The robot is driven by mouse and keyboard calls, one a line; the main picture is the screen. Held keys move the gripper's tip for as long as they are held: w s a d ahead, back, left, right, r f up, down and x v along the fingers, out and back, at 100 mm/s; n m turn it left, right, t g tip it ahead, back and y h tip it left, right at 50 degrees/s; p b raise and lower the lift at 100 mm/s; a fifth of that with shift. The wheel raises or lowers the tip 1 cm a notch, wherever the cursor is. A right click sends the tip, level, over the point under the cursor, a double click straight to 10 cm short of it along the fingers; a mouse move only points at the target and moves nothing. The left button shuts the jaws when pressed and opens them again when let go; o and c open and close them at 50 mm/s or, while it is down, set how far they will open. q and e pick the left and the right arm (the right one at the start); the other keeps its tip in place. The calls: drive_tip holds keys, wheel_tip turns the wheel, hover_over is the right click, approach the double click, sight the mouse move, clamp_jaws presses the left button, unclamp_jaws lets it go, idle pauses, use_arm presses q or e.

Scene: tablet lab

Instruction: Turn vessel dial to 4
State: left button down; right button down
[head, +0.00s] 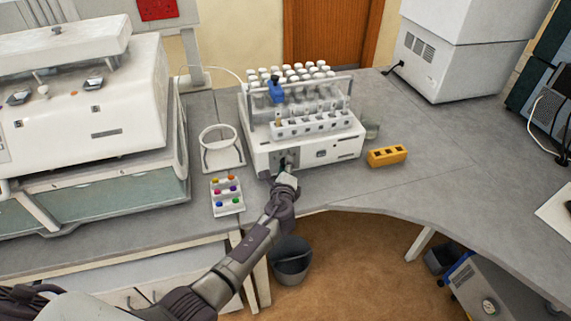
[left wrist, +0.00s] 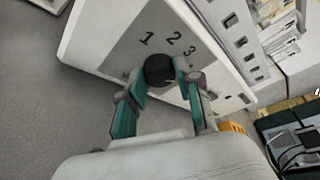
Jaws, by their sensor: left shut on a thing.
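The vessel dial (left wrist: 158,69) is a round black knob on a grey panel of the white machine (head: 312,152). In the left wrist view the numbers 1, 2 and 3 show around its upper side; other marks are partly hidden by the fingers. My left gripper (left wrist: 160,80) has its two teal fingers shut on the dial, one on each side. In the head view the left gripper (head: 285,170) reaches the machine's front left, and the dial is mostly hidden there. Where the dial's pointer stands cannot be told. My right gripper is not in view.
A rack of glass vessels (head: 312,122) and several white-capped vials (head: 290,73) sit on the machine. A small tray with coloured caps (head: 227,197), a white ring stand (head: 222,150) and a yellow block (head: 387,156) stand nearby. The bench at right is largely clear.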

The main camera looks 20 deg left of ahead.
use_arm(q)
drive_tip(key=shift+f, duration=0.1)
drive_tip(key=c, duration=0.8)
unclamp_jaws()
drive_tip(key=v, duration=1.2)
drive_tip(key=shift+d, duration=0.1)
